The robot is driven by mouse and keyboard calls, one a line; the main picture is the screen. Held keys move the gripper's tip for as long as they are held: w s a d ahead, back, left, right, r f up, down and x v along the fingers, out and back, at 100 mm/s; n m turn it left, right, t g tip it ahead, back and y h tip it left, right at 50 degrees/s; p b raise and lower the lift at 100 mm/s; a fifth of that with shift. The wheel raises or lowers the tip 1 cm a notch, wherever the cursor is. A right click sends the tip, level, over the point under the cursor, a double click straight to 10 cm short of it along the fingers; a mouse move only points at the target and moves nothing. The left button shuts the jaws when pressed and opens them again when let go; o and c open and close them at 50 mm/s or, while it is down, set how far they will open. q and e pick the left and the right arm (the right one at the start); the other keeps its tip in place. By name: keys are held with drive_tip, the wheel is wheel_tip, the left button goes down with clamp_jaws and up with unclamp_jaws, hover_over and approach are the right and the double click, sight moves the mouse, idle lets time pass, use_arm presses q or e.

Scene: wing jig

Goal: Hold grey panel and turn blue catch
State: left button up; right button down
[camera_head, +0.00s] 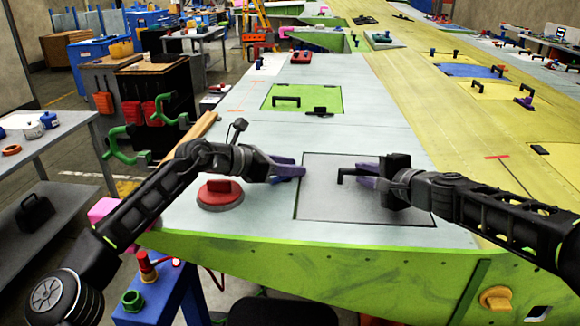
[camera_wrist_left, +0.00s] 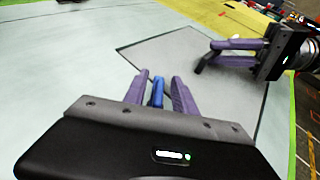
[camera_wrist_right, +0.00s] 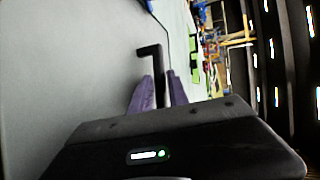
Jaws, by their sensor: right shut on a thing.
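The grey panel (camera_head: 325,205) lies in its dark-outlined opening on the wing surface. It also shows in the left wrist view (camera_wrist_left: 190,68). My right gripper (camera_head: 362,174) is shut on the panel's black handle (camera_head: 346,174), whose bent end sticks out past the purple fingers in the right wrist view (camera_wrist_right: 149,50). The blue catch (camera_wrist_left: 157,92) is at the panel's left edge, between the fingers of my left gripper (camera_wrist_left: 159,80). Small gaps show beside it, so the left gripper looks open around the catch. The head view shows only a little of the catch (camera_head: 284,180) below the left fingers.
A red knob on a round base (camera_head: 220,194) stands left of the panel, close to my left forearm. A green panel (camera_head: 302,98) with black handles lies farther back. The wing's green front edge (camera_head: 300,262) drops off nearest me. A yellow strip (camera_head: 480,150) runs along the right.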

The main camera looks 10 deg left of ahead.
use_arm(q)
drive_tip(key=shift+c, duration=0.5)
clamp_jaws()
drive_tip(key=shift+r+y, duration=0.1)
drive_tip(key=shift+y, duration=0.2)
drive_tip(key=shift+w+a+n+t+y, duration=0.1)
drive_tip(key=shift+n+t+y, duration=0.85)
drive_tip(key=shift+n, duration=0.25)
drive_tip(key=n+t+y, duration=0.2)
drive_tip(key=n+y, duration=0.1)
drive_tip(key=shift+d+n+y, duration=0.2)
drive_tip(key=shift+n+y, duration=0.25)
drive_tip(key=shift+n, duration=0.05)
use_arm(e)
drive_tip(key=shift+f, duration=0.1)
use_arm(q)
drive_tip(key=shift+a+f+n+t+y, duration=0.1)
drive_tip(key=shift+a+n+t+y, duration=0.1)
drive_tip(key=shift+n+y, duration=0.5)
drive_tip(key=shift+a+f+n+t+y, duration=0.1)
drive_tip(key=shift+n+t+y, duration=0.05)
drive_tip(key=shift+n+y, duration=0.55)
drive_tip(key=shift+a+f+n+t+y, duration=0.1)
drive_tip(key=shift+a+n+t+y, duration=0.1)
drive_tip(key=shift+n+y, duration=0.5)
